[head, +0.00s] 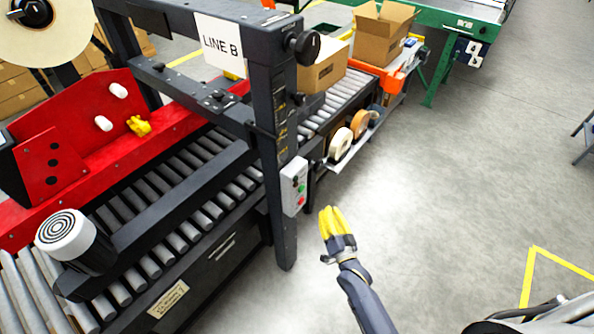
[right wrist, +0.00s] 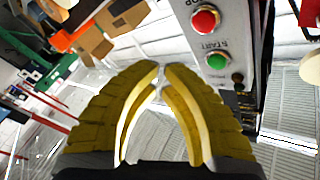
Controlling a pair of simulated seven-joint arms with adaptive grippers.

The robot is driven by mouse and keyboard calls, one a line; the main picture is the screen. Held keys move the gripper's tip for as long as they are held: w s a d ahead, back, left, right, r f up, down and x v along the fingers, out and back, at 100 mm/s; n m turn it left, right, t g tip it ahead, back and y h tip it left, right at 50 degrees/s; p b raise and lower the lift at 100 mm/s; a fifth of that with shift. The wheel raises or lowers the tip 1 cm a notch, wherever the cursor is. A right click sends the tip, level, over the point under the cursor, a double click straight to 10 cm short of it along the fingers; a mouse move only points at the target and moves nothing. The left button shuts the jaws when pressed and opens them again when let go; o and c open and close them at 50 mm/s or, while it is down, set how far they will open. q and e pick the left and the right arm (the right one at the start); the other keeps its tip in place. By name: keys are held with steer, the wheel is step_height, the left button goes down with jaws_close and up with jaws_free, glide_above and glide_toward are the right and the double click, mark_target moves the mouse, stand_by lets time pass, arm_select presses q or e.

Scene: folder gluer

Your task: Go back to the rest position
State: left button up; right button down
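My right gripper (head: 330,218) has yellow fingers and hangs over the grey floor, just right of the machine's front post. In the right wrist view its fingertips (right wrist: 161,70) come together with nothing visible between them. The grey control box (head: 294,187) is on the post, left of the gripper and apart from it in the head view. In the right wrist view the box shows a red button (right wrist: 204,19) and a green START button (right wrist: 216,62) beyond the fingers. My left gripper is not in view.
The conveyor machine with rollers (head: 205,208) and a dark frame post (head: 277,190) fills the left. A side shelf (head: 352,146) holds tape rolls. Cardboard boxes (head: 382,35) stand at the back.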

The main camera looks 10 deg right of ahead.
steer(key=s+f+n+g, duration=0.25)
steer(key=s+f, duration=0.25)
steer(key=f, duration=0.5)
steer(key=s+d+f+n+g, duration=0.15)
steer(key=s+f+g, duration=0.35)
steer(key=f, duration=0.5)
steer(key=s+f+n+g, duration=0.25)
steer(key=s+f, duration=0.35)
steer(key=f, duration=0.4)
steer(key=s+d+f+n+g, duration=0.1)
steer(key=s+f, duration=0.4)
steer(key=s, duration=0.6)
steer(key=s+d+f+n+g+h, duration=0.1)
steer(key=s+f+g, duration=0.3)
steer(key=s, duration=0.8)
steer(key=s+d+f+n+g+h, duration=0.1)
steer(key=s+d+f+g, duration=0.1)
steer(key=s+f, duration=0.4)
steer(key=s, duration=0.5)
steer(key=shift+s+d+g, duration=0.3)
steer(key=shift+s+d, duration=0.05)
steer(key=shift+d, duration=0.05)
